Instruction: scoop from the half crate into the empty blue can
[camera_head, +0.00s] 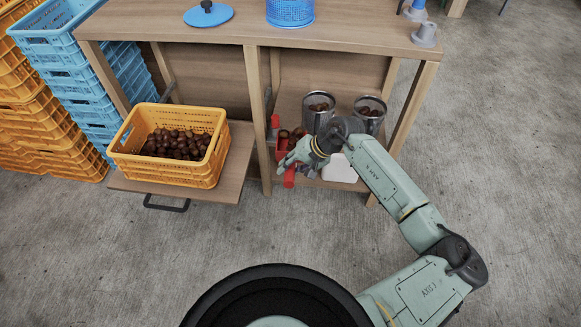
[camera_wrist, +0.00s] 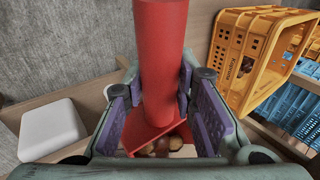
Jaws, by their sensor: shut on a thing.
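The yellow crate (camera_head: 167,172) stands on a pulled-out shelf at left, partly filled with dark brown chestnuts (camera_head: 177,144). In the wrist view it shows tilted at the upper right (camera_wrist: 228,60). A blue can (camera_head: 290,12) with a perforated side stands on the bench top, cut off by the frame's upper edge; its inside is hidden. My gripper (camera_head: 300,158) is low at the shelf beside the bench's middle post. In the wrist view my gripper (camera_wrist: 160,108) is shut on the red handle of a scoop (camera_wrist: 160,60). Brownish round pieces show by its red lower part.
Two metal cans (camera_head: 318,112) (camera_head: 369,115) holding chestnuts stand on the shelf behind my arm. A white box (camera_head: 340,170) lies near my gripper. A blue lid (camera_head: 208,14) lies on the bench top. Stacked blue crates (camera_head: 90,95) stand at left. The floor in front is open.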

